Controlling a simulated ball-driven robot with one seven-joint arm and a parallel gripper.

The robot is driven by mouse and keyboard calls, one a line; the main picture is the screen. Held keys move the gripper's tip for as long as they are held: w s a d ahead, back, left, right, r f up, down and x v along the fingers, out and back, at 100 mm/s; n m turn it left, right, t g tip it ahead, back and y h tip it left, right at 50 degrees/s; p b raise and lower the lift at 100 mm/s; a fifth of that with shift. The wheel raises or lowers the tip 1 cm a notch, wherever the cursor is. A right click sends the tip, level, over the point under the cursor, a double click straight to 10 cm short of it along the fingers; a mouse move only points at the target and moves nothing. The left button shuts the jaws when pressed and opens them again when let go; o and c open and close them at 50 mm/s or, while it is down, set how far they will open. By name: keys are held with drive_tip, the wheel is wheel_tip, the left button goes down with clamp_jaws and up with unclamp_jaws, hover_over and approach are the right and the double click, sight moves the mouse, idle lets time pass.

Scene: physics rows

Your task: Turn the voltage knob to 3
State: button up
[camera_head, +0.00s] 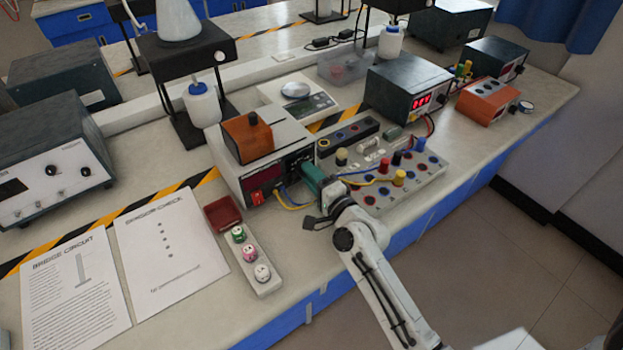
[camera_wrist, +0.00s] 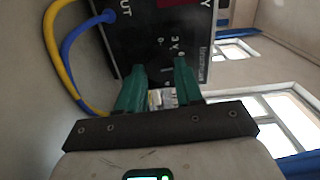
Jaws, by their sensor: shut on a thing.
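The dark panel (camera_wrist: 135,38), with white markings, also shows in the wrist view. My gripper (camera_head: 314,178), with green fingers, is at the right part of this panel. In the wrist view my gripper (camera_wrist: 159,68) has its fingertips against the panel, a small gap apart, shut on the knob there. The voltage knob itself is hidden by the fingers, and its setting cannot be read.
Blue and yellow leads (camera_wrist: 68,55) run from the panel close to the left of my fingers. A terminal board (camera_head: 420,180) with colored posts lies to the right. A strip with several small round pieces (camera_head: 262,272) and a red tray (camera_head: 222,213) lie to the left.

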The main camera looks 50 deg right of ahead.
drive_tip(key=n+b, duration=0.1)
drive_tip(key=n, duration=0.2)
drive_tip(key=shift+f+n, duration=0.15)
drive_tip(key=shift+n, duration=0.15)
drive_tip(key=shift+a+n+b, duration=0.1)
drive_tip(key=shift+n+b, duration=0.65)
drive_tip(key=shift+n, duration=0.95)
drive_tip(key=o, duration=1)
drive_tip(key=shift+r, duration=0.2)
drive_tip(key=shift+o, duration=0.2)
drive_tip(key=shift+s, duration=0.15)
drive_tip(key=b+v, duration=0.1)
drive_tip(key=v, duration=0.8)
drive_tip(key=shift+v, duration=0.75)
